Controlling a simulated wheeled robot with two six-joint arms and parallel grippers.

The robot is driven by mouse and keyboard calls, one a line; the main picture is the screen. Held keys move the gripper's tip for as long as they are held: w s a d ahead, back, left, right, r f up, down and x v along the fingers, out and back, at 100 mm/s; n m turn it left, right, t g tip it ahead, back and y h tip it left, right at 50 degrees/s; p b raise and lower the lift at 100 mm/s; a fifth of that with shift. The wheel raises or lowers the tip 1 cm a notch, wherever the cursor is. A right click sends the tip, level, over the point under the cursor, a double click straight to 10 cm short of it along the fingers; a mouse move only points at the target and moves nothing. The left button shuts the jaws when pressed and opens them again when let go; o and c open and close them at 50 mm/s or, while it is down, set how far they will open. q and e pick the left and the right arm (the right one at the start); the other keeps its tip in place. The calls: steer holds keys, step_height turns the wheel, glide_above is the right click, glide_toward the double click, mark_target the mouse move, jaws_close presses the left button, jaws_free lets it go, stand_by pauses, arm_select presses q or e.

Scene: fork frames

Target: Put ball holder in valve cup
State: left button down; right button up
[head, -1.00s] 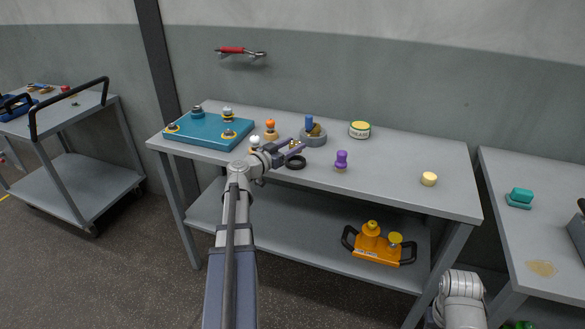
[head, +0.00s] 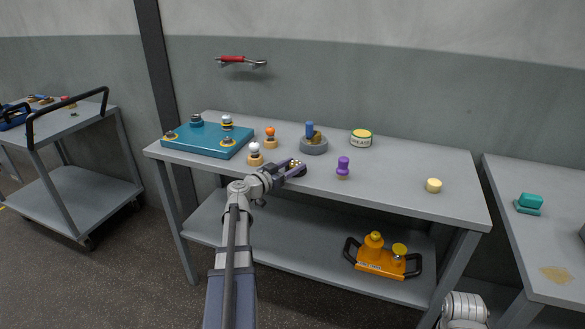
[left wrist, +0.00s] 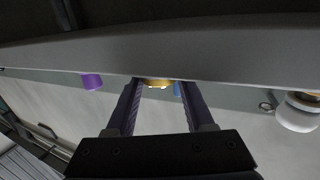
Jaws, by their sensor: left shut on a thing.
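A small gold-coloured piece with dots, apparently the ball holder (head: 294,164), is between the fingertips of my left gripper (head: 299,168). The left wrist view also shows it as a gold piece (left wrist: 158,84) gripped between the two dark fingers. My left gripper is shut on it, low over the front part of the workbench. The black ring, which may be the valve cup, is almost wholly hidden behind the gripper in the head view. I cannot tell whether the holder touches it. My right gripper is out of view.
The workbench (head: 400,190) also bears a purple knob (head: 343,167), a white ball on a stand (head: 255,150), a grey round base with a blue peg (head: 314,147), a teal board (head: 205,139) and a pale yellow piece (head: 433,186). The front right is mostly clear.

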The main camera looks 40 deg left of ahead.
arm_select(q)
steer(key=shift+f, duration=0.2)
steer(key=shift+c, duration=1.4)
jaws_free()
steer(key=shift+r, duration=0.1)
steer(key=shift+r, duration=0.15)
steer(key=s+a, duration=0.1)
steer(key=s, duration=1.1)
steer(key=shift+r+p, duration=0.25)
steer(key=shift+p, duration=0.1)
